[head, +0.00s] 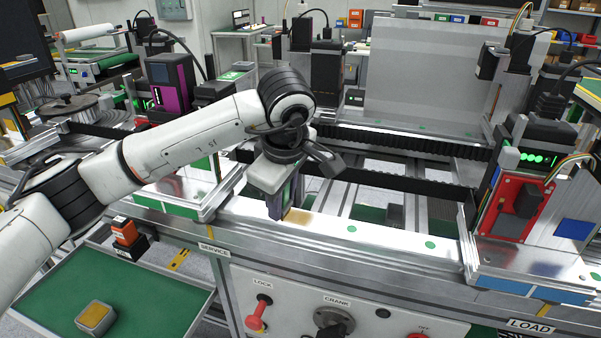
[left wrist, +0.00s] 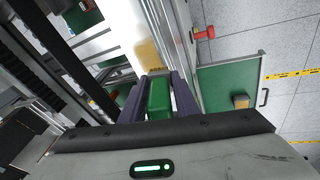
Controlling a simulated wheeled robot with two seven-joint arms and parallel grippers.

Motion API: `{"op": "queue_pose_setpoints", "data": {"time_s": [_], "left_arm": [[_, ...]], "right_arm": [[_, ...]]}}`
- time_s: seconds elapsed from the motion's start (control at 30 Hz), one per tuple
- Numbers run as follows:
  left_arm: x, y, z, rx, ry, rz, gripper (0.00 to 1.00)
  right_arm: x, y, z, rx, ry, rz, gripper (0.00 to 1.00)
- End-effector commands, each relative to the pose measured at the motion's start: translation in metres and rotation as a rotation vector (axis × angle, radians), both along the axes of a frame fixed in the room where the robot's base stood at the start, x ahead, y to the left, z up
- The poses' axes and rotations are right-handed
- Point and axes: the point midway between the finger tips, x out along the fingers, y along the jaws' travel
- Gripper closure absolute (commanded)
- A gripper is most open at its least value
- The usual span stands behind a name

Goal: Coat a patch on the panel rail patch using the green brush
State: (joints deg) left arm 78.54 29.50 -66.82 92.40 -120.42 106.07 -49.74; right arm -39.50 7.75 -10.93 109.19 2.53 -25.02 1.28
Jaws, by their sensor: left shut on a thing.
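My left gripper (head: 284,208) is over the bright metal front rail (head: 385,237) of the frame, fingers pointing down. In the left wrist view its dark purple fingers (left wrist: 158,84) are shut on the green brush (left wrist: 159,98). The brush's far end points at the rail, close to an amber-brown patch (left wrist: 147,52). This patch (head: 300,217) shows in the head view just right of the fingertips. I cannot tell whether the bristles touch the rail. In the head view the fingers mostly hide the brush. My right gripper is in neither view.
A green-lined tray (head: 150,289) at the lower left holds a grey block with a yellow top (head: 95,317). Below the rail is a panel with a red lock knob (head: 258,313) and a black crank (head: 333,322). A red module (head: 512,208) stands at the rail's right end.

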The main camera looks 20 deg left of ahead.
Motion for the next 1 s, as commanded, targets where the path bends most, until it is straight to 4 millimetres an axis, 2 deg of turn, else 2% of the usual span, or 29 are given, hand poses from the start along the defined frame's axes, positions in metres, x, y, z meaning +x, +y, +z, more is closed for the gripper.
{"op": "queue_pose_setpoints", "data": {"time_s": [0.03,0.6,1.0], "left_arm": [[0.001,0.0,0.014,-0.002,-0.007,0.001,0.95],[-0.001,0.004,0.064,-0.002,-0.006,0.008,0.95],[-0.001,0.005,0.069,-0.002,-0.005,0.009,0.95]], "right_arm": [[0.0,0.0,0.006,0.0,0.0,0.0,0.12],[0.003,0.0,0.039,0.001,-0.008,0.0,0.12],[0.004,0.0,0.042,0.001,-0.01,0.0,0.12]]}}
